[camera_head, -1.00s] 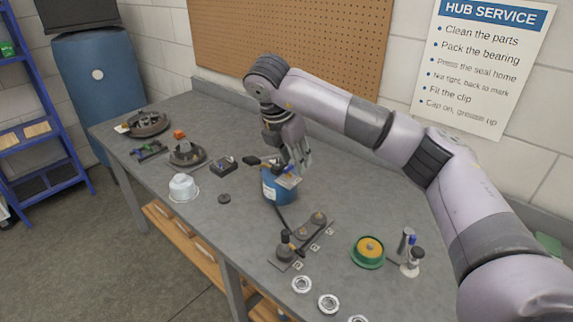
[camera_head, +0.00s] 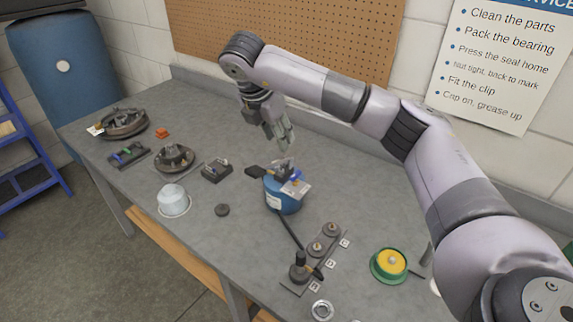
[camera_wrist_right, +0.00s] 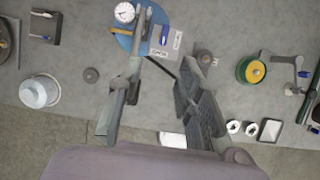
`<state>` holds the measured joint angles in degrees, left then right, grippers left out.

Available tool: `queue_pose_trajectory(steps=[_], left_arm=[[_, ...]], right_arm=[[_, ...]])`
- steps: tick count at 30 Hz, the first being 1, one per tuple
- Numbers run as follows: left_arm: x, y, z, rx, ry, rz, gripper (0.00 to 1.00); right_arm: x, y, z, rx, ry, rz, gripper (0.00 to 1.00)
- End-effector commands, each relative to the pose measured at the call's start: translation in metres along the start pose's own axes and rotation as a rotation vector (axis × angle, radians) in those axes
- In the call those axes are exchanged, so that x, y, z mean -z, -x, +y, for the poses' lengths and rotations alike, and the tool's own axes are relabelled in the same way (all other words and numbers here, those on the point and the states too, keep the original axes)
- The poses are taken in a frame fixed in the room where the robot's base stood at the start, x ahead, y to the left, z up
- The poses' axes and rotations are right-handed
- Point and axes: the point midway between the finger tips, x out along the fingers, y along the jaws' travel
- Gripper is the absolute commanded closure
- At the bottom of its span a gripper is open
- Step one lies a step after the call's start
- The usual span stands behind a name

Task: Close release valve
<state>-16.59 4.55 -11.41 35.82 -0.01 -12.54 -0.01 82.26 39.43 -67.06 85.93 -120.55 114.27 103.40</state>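A blue pot (camera_head: 282,197) stands on the bench with dark fittings, a small blue lever (camera_head: 289,172) and a white tag (camera_head: 297,187) on top. In the right wrist view its blue lid (camera_wrist_right: 128,44), a round white gauge (camera_wrist_right: 124,12), a blue lever (camera_wrist_right: 164,36) and two labels show. I cannot tell for sure whether the blue lever is the release valve, or its setting. My right gripper (camera_head: 286,145) is above and behind the pot, apparently apart from it. Its fingers (camera_wrist_right: 165,75) are spread and empty in the wrist view. My left gripper is in neither view.
A dark hose runs from the pot toward a black block (camera_head: 301,270) with several round parts. A green and yellow disc (camera_head: 390,264) sits at right, a white tub (camera_head: 173,200) at left. Hub parts (camera_head: 175,158) lie farther left. A pegboard wall stands behind.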

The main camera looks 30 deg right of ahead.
Motion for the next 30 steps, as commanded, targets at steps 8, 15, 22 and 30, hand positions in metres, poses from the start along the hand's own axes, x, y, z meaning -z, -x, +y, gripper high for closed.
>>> queue_pose_trajectory(steps=[8,15,22,30], left_arm=[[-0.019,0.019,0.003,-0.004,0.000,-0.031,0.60],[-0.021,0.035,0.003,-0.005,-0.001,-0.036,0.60],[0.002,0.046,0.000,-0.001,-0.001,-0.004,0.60],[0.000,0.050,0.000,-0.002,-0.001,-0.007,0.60]], right_arm=[[-0.001,-0.051,-0.002,0.008,0.000,0.001,0.68],[-0.001,-0.103,-0.002,0.007,0.000,0.002,0.68],[0.000,-0.145,-0.001,0.004,0.001,0.002,0.68],[0.000,-0.166,0.000,0.000,0.001,0.000,0.68]])
